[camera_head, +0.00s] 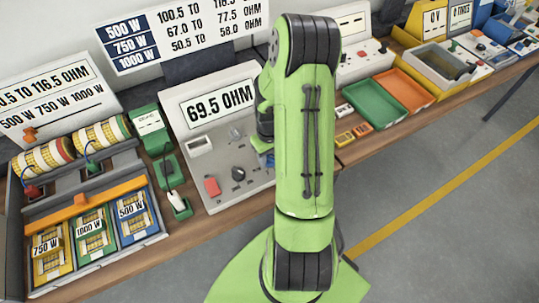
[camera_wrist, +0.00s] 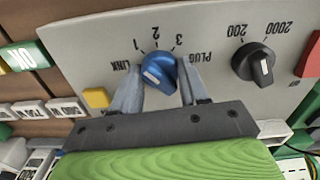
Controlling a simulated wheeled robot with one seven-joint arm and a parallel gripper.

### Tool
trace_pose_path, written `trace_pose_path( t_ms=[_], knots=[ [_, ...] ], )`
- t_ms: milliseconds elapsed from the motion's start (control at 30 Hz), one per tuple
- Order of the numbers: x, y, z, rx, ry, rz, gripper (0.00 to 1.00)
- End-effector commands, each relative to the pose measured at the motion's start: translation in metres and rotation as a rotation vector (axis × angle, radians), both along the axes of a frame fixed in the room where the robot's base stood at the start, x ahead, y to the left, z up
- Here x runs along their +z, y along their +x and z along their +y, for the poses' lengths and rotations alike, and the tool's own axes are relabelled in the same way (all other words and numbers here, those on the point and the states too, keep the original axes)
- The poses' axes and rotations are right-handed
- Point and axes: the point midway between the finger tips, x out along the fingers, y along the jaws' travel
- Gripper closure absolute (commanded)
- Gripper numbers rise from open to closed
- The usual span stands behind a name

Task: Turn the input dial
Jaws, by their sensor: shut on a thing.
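The input dial is a blue knob (camera_wrist: 158,72) on the grey panel, seen in the wrist view. Labels LINK, 1, 2, 3 and PLUG are printed in an arc around it and appear upside down. A white mark shows on its face; I cannot tell exactly which label it is set to. My gripper (camera_wrist: 161,66) is shut on the blue dial, with one grey finger on each side.
A black knob (camera_wrist: 255,64) marked 200 and 2000 sits right of the blue dial. A yellow button (camera_wrist: 96,97) is close to the left finger. Left of the meter are a green block with a probe (camera_head: 176,200) and an open case (camera_head: 165,236). Green and orange trays (camera_head: 402,91) lie right.

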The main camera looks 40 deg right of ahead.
Motion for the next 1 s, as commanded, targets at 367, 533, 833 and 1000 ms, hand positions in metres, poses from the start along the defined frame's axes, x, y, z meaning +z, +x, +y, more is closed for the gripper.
trace_pose_path(
  t_ms=[367, 533, 833, 1000],
  knots=[
    [-0.0002, 0.0006, -0.0002, -0.197, -0.002, -0.001, 0.86],
    [-0.0004, 0.0006, -0.0003, -0.335, -0.003, -0.002, 0.86],
    [-0.0001, 0.0006, -0.0003, -0.546, -0.002, -0.002, 0.86],
    [0.0002, 0.0008, -0.0004, -0.625, -0.001, -0.003, 0.86]
  ],
)
